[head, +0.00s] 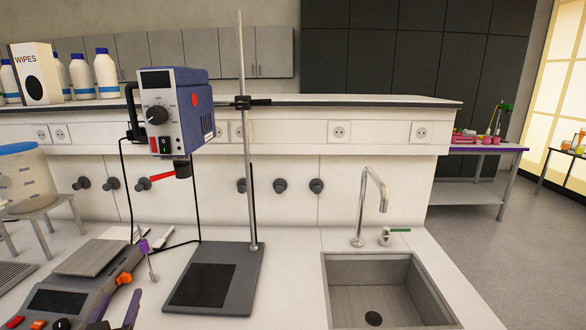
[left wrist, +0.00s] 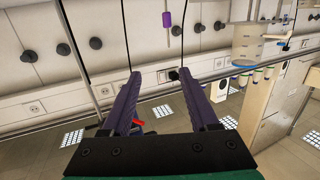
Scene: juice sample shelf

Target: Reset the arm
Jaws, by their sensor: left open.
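My left gripper (head: 118,314) shows only in part at the bottom left edge of the head view, low in front of the bench. In the left wrist view, its two dark purple fingers (left wrist: 156,75) stand apart with nothing held between them. The wrist view is tilted, with wall knobs, sockets and a thin metal rod behind the fingers. My right gripper is not in view.
A blue overhead stirrer (head: 180,110) hangs on a stand with a dark base (head: 213,280). A balance-like device (head: 75,290) lies at the lower left near my gripper. A sink (head: 385,290) with a tap (head: 370,205) is at the right.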

